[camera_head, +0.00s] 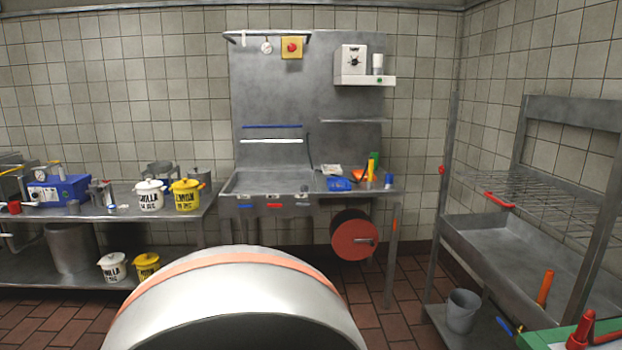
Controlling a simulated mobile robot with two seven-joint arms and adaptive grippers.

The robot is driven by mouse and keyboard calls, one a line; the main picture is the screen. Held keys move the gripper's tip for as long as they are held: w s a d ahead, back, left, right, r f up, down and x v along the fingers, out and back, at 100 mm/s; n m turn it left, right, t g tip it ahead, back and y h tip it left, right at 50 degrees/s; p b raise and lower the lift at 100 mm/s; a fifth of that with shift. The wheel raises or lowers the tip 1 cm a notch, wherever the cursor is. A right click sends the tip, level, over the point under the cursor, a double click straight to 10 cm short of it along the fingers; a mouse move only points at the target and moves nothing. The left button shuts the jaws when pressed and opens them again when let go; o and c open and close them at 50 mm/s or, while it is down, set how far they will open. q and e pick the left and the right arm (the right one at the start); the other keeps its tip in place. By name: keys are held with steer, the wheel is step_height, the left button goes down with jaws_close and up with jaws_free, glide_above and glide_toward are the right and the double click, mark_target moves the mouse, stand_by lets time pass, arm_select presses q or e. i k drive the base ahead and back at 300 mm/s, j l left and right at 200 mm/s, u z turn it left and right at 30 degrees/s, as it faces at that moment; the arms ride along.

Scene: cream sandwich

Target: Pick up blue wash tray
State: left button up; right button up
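A small blue tray (340,184) lies on the right part of the steel wash counter (300,189) against the back wall. It is small in this view, and I cannot see what is inside it. A yellow and green upright item and an orange item stand just to its right. Neither my left nor my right gripper is in view.
A steel bench (128,212) with white and yellow pots stands at the left. A red-ended drum (355,238) hangs below the wash counter. A steel rack (499,240) stands at the right, with a grey bucket (462,311) low on it. Tiled floor shows between.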

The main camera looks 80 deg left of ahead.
mark_target(333, 184)
steer(key=u, duration=2.25)
